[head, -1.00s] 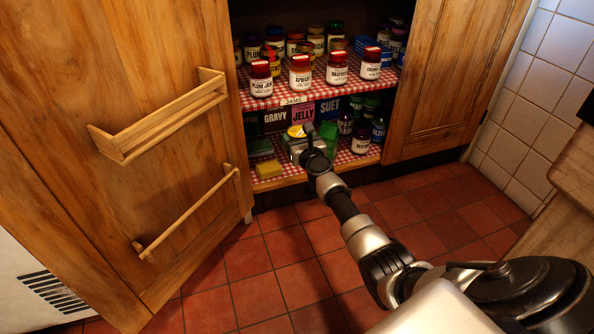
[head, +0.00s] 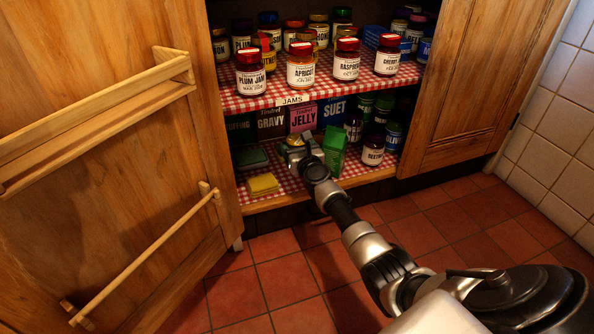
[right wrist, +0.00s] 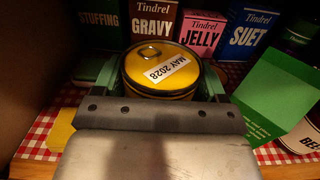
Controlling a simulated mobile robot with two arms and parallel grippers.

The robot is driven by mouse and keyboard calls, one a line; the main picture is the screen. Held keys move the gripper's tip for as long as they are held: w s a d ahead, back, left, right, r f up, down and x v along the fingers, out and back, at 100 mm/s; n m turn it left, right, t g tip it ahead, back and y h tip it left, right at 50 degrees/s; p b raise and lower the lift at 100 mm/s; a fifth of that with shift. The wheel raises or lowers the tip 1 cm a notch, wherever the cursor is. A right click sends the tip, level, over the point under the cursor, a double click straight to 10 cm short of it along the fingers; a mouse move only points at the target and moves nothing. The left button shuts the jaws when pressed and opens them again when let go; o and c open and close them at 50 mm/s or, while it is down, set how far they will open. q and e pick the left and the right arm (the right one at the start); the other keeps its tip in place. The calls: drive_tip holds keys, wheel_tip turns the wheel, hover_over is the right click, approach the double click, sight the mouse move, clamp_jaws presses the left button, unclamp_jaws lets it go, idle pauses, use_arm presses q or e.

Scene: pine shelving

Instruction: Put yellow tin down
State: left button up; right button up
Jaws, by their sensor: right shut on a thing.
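The yellow tin (right wrist: 143,85) has a ring-pull lid with a "MAY 2028" label in the right wrist view. My right gripper (right wrist: 160,88) is shut on it, with a green finger on each side. In the head view the right gripper (head: 292,150) reaches into the lower shelf of the cupboard, and only a little of the tin (head: 294,141) shows behind it. The tin looks upright. Its base is hidden, so I cannot tell whether it touches the shelf (head: 290,191). My left gripper is not in view.
A green box (head: 336,142) stands close right of the gripper; a beetroot jar (head: 373,151) is further right. A yellow sponge (head: 262,184) lies front left. Gravy (head: 271,122) and jelly (head: 303,118) boxes stand behind. The upper shelf (head: 325,86) with jam jars is overhead.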

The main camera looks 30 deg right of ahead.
wheel_tip(320, 180, down, 6)
drive_tip(key=b, duration=0.4)
drive_tip(key=shift+r+b, duration=0.15)
drive_tip(key=shift+b, duration=0.15)
drive_tip(key=shift+r, duration=0.15)
drive_tip(key=o, duration=1.1)
